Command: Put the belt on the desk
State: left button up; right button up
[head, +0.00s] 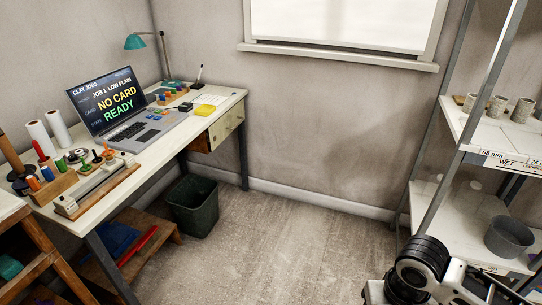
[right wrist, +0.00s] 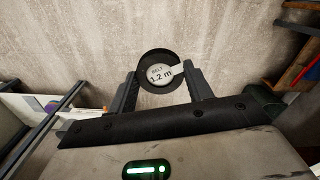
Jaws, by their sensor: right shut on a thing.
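The belt (right wrist: 160,74) shows in the right wrist view as a small black roll with a pale label reading "BELT 1.2 m". My right gripper (right wrist: 159,85) is shut on it, one finger on each side. In the head view my right arm is at the bottom right, and I cannot make out the belt there. The white-topped desk (head: 172,140) stands along the left wall, away from my right arm. My left gripper is not in view.
The desk carries a laptop (head: 145,128), a teal lamp (head: 136,42), a yellow pad (head: 205,110) and clay tools. A dark bin (head: 194,206) stands beside it. A metal shelf (head: 478,130) with pots is at the right. The middle floor is clear.

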aim_at(173, 140)
jog(key=i, duration=2.25)
jog(key=u, duration=2.9)
